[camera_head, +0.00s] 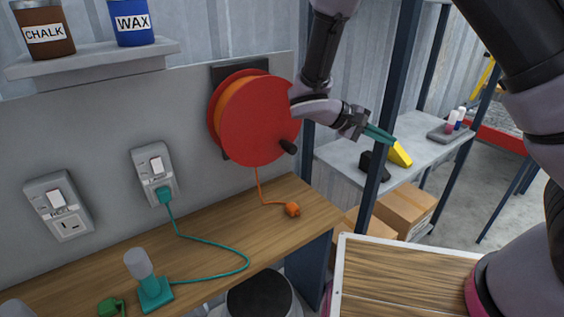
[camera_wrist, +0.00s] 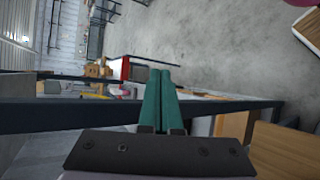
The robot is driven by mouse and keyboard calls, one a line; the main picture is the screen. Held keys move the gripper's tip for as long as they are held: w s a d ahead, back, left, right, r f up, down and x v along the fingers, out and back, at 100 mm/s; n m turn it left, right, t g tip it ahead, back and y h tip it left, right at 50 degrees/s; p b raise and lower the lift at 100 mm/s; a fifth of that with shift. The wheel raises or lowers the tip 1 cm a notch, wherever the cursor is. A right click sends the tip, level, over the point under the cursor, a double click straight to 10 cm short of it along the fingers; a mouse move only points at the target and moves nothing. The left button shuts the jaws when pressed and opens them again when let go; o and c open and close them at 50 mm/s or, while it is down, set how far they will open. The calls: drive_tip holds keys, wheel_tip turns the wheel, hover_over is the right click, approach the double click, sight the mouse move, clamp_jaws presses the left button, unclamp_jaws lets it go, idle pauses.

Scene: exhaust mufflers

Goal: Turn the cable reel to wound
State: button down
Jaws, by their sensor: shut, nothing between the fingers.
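The cable reel (camera_head: 255,122) is a red disc on a dark wall plate, with orange cable wound behind its face. Its black handle (camera_head: 288,147) sticks out at the lower right of the disc. An orange cable (camera_head: 260,187) hangs from the reel to an orange plug (camera_head: 292,209) on the wooden bench. My gripper (camera_head: 388,138), with green fingers, is to the right of the reel, apart from the handle and pointing away to the right. In the wrist view its fingers (camera_wrist: 158,90) are shut together and empty. The reel is not in the wrist view.
A dark blue shelf post (camera_head: 385,110) stands close by my gripper. A grey shelf (camera_head: 435,140) behind it holds a yellow item (camera_head: 400,154). The wooden bench (camera_head: 225,225) carries a green cable and a lamp-like object (camera_head: 148,280). Two sockets are on the left wall.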

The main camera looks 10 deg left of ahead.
drive_tip(key=s+a+f+n+t+y, duration=0.4)
drive_tip(key=a+f+n+t+y, duration=0.25)
drive_tip(key=a, duration=0.25)
drive_tip(key=s+a+f+n+t+y, duration=0.3)
drive_tip(key=a+f+n+t+y, duration=0.3)
drive_tip(key=a+n, duration=0.25)
drive_tip(key=s+a+f+n+t+y, duration=0.4)
drive_tip(key=a+f+n+t+y, duration=0.25)
drive_tip(key=a, duration=0.25)
drive_tip(key=w+r, duration=0.7)
drive_tip(key=w, duration=0.3)
drive_tip(key=shift+w+a+r+h, duration=0.25)
drive_tip(key=shift+w+r+h, duration=0.05)
drive_tip(key=shift+r, duration=0.1)
drive_tip(key=shift+w+d+n, duration=0.2)
drive_tip(key=shift+w+n, duration=0.05)
drive_tip(key=shift+w+d+r+n+t+y, duration=0.15)
drive_tip(key=shift+n+t+y, duration=0.15)
drive_tip(key=shift+y, duration=0.2)
